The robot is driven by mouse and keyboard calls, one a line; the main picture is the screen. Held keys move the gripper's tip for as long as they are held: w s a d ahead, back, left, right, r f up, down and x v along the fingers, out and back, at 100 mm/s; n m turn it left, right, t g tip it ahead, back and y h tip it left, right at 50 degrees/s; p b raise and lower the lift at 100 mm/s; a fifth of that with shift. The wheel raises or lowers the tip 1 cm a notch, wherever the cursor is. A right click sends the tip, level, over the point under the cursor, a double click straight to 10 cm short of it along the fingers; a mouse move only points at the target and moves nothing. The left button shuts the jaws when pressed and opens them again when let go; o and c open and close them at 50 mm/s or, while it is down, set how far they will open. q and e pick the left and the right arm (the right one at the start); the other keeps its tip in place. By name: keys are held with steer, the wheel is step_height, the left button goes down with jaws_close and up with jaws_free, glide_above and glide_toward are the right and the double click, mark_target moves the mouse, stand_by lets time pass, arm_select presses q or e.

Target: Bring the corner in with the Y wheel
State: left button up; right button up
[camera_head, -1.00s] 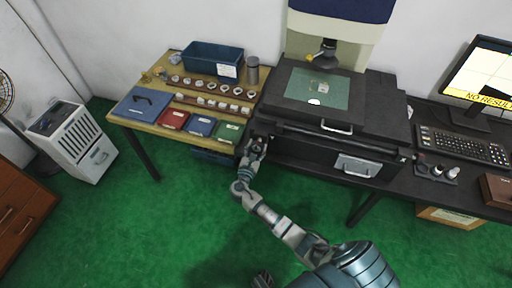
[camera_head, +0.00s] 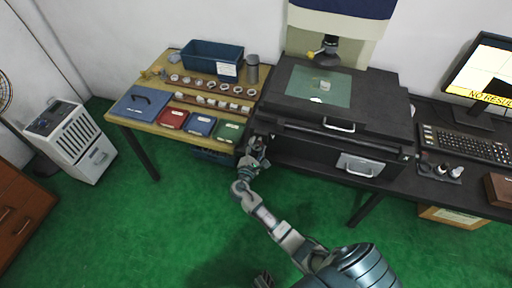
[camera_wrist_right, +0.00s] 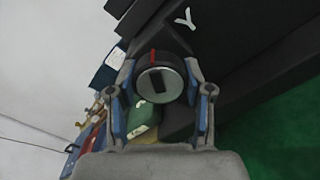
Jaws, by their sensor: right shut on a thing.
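The Y wheel (camera_wrist_right: 160,84) is a dark knob with a silver cap and a red mark at its top, beside a white letter Y (camera_wrist_right: 183,18) on the black machine. My right gripper (camera_wrist_right: 160,70) is shut on the wheel, one blue-edged finger on each side. In the head view my right gripper (camera_head: 255,150) is at the machine's left front corner and mostly covers the wheel. The stage (camera_head: 380,98) carries a greenish glass plate (camera_head: 305,85) with a small ring (camera_head: 325,86) on it. The monitor (camera_head: 487,75) shows a black shape and a "NO RESULT" band. My left gripper is not seen.
A wooden table (camera_head: 150,122) on the left holds several rings, a blue bin (camera_head: 212,60) and coloured boxes. A keyboard (camera_head: 465,146) and small parts (camera_head: 440,168) lie on the right. The green floor in front is open.

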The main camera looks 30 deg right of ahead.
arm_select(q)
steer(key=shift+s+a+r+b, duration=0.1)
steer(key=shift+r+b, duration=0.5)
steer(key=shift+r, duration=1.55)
arm_select(e)
steer(key=shift+w+r+m, duration=0.1)
steer(key=shift+r+m, duration=0.1)
steer(key=shift+m, duration=1.4)
steer(key=o, duration=1.2)
steer(key=shift+d, duration=0.1)
steer(key=shift+c, duration=0.2)
steer(key=shift+f, duration=0.2)
steer(key=v, duration=1.2)
steer(key=shift+w, duration=0.1)
